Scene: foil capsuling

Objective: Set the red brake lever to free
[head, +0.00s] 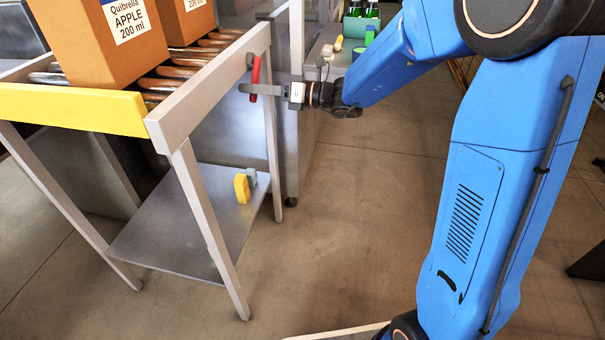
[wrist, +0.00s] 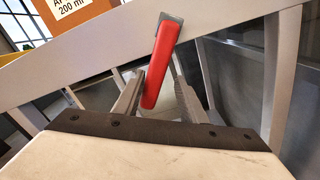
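The red brake lever (head: 256,76) is on the outer side of the conveyor's grey side rail, near its far end. It hangs down, nearly upright, from a grey pivot piece. In the wrist view the lever (wrist: 158,72) leans slightly, its top to the right. My gripper (head: 246,88) reaches it from the right, with its fingers level. In the wrist view my gripper (wrist: 159,86) has one finger on each side of the lever's lower part. The left finger is close to the lever; a gap shows at the right finger. Whether either touches is unclear.
Orange cartons (head: 112,45) stand on the roller conveyor, behind a yellow end bar (head: 70,108). A lower shelf (head: 170,235) holds a yellow piece (head: 241,188) and a grey-green piece. A bench with green bottles (head: 362,10) is behind. The floor (head: 340,230) right of the conveyor is clear.

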